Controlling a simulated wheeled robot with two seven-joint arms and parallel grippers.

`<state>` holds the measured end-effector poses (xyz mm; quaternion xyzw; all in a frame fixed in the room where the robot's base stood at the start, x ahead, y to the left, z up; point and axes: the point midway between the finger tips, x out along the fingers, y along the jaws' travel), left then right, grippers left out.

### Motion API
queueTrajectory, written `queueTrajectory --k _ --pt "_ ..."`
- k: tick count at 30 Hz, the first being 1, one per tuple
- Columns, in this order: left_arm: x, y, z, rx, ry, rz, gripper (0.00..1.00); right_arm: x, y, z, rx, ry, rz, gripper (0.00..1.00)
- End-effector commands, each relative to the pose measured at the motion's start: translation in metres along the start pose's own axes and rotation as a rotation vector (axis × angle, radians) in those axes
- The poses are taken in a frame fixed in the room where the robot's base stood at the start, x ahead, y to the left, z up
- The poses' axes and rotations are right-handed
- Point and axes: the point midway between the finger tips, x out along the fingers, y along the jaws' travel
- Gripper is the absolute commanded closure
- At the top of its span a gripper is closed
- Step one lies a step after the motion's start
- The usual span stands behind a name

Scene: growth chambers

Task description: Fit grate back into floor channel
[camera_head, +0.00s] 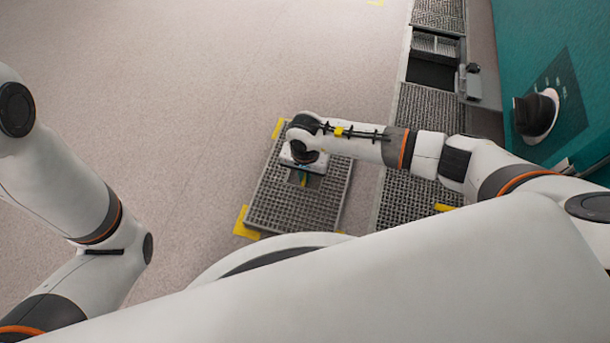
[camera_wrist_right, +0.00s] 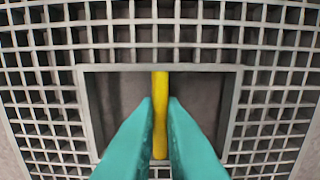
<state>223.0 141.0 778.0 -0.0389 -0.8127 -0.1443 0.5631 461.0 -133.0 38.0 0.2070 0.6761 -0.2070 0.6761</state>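The loose dark-grey grate (camera_head: 335,205) lies on the floor, left of the floor channel. Its square mesh and a recess with a yellow handle bar (camera_wrist_right: 160,85) fill the right wrist view. My right gripper (camera_head: 303,178) points down over the middle of the grate. In the right wrist view its teal fingers (camera_wrist_right: 161,102) lie close along both sides of the yellow bar, seemingly shut on it. The floor channel has an open dark gap (camera_head: 432,74) between fitted grates, at the upper right. My left arm shows at the left, but its gripper is out of view.
Fitted grates (camera_head: 425,115) line the channel below the gap. A grey metal piece with a dark knob (camera_head: 480,85) stands at the gap's right edge. A teal wall with a black knob (camera_head: 537,115) rises at the right. Yellow floor marks (camera_head: 243,224) flank the loose grate. Open floor lies left.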

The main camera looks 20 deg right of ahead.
Motion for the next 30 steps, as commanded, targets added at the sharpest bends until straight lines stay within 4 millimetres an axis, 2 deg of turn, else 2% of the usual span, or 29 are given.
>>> queueTrajectory --k 8,30 --pt "0.003 0.001 -0.001 0.0 0.0 0.0 1.0 -0.005 0.001 0.001 0.0 -0.001 0.003 1.0" --pt "0.039 0.008 -0.014 0.0 0.001 0.0 1.0 -0.052 0.001 0.001 0.0 -0.001 0.003 1.0"
